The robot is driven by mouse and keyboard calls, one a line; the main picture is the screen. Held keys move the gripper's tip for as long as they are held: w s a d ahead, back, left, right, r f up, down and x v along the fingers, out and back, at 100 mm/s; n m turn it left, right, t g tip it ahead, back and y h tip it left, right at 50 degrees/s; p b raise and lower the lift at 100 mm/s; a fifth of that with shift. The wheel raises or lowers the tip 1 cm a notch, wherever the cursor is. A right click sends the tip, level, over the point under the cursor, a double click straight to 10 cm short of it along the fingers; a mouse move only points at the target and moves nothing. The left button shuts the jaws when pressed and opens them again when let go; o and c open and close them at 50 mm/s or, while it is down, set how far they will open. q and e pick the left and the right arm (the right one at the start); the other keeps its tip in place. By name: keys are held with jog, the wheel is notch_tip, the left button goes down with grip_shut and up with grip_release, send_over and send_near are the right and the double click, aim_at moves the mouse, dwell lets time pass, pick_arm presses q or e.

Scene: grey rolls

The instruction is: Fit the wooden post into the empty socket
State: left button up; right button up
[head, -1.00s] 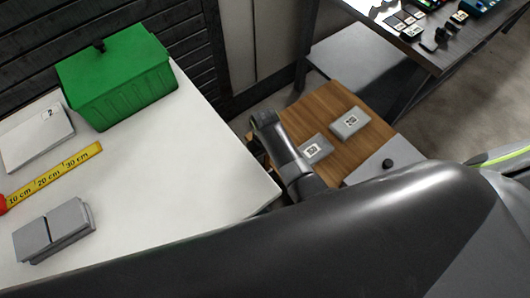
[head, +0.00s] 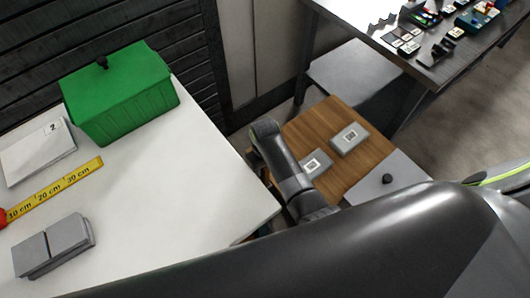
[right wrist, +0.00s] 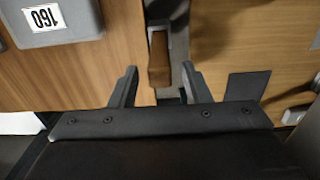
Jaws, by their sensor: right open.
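In the right wrist view my right gripper (right wrist: 160,72) is open, its two dark fingers spread apart. A short brown wooden block (right wrist: 159,60), which looks like the wooden post, shows between the fingertips with a gap on each side. Grey metal-looking parts lie around and behind it. I cannot tell how deep it is between the fingers or whether it stands in a socket. No empty socket can be made out for certain. In the head view my right arm reaches down beside the wooden surface (head: 333,121), and its fingers are hidden. My left gripper is not in view.
A white table (head: 190,185) carries a green box (head: 120,95), a yellow ruler (head: 55,188) and grey blocks (head: 53,246). A cluttered dark table (head: 430,55) stands behind.

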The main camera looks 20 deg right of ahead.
notch_tip(320, 180, up, 10)
jog(key=shift+p, duration=0.4)
dwell(0.4)
